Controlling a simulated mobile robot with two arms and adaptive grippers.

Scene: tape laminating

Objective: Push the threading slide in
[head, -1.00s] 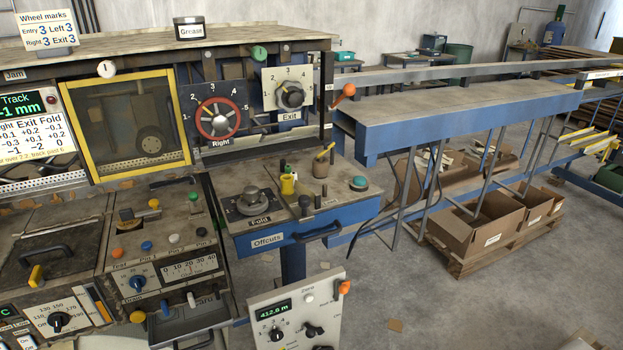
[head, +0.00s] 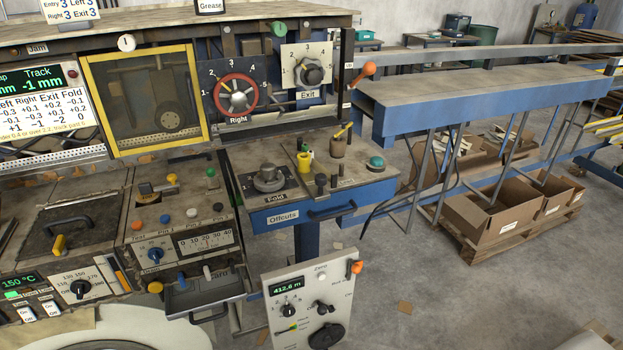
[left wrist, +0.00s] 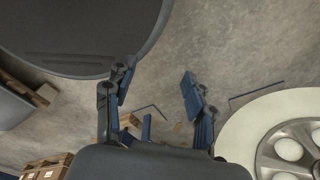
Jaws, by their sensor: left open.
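No part carries a readable threading slide label, so I cannot tell which one it is. The laminating machine shows a lever with an orange knob (head: 368,68) at the upper right end. A grey panel with a 412.6 m display (head: 288,287) stands lower down and has an orange-tipped part (head: 355,267) at its upper right corner. My left gripper (left wrist: 158,88) shows in the left wrist view with its fingers spread apart and nothing between them. It is over the floor, with a pale reel (left wrist: 262,125) to its right. Neither gripper shows in the head view.
The Offcuts drawer (head: 284,217) has a dark handle, and a smaller handled tray (head: 203,293) juts out below the control panel. Cardboard boxes (head: 485,226) stand on a pallet to the right. A dark round surface (left wrist: 80,35) fills the wrist view's upper left. Floor right of the meter panel is mostly clear.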

